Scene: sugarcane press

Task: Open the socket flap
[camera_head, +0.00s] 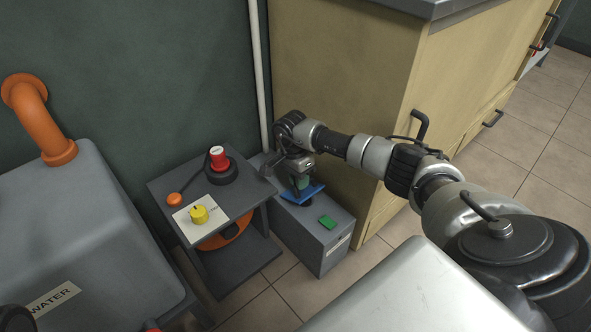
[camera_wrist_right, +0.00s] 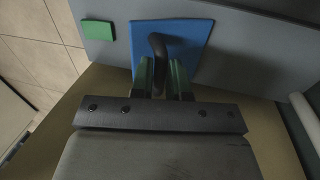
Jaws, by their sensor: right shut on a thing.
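The socket flap (camera_head: 313,190) is a blue plate on top of a low grey box (camera_head: 318,240). Just under its front edge there is a dark patch, and I cannot tell how far the flap is raised. In the right wrist view the blue flap (camera_wrist_right: 197,38) carries a dark curved handle (camera_wrist_right: 157,45). My right gripper (camera_head: 300,181) reaches down over the flap. In the wrist view its greenish fingers (camera_wrist_right: 161,78) stand on both sides of the handle and are shut on it.
A green square (camera_head: 327,221) sits on the box's front top. Left of it stands a dark stand (camera_head: 256,191) with a red button (camera_head: 217,153), an orange-knobbed lever and a yellow knob (camera_head: 199,214). A beige cabinet (camera_head: 345,75) rises close behind and right. A grey WATER tank (camera_head: 75,215) is far left.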

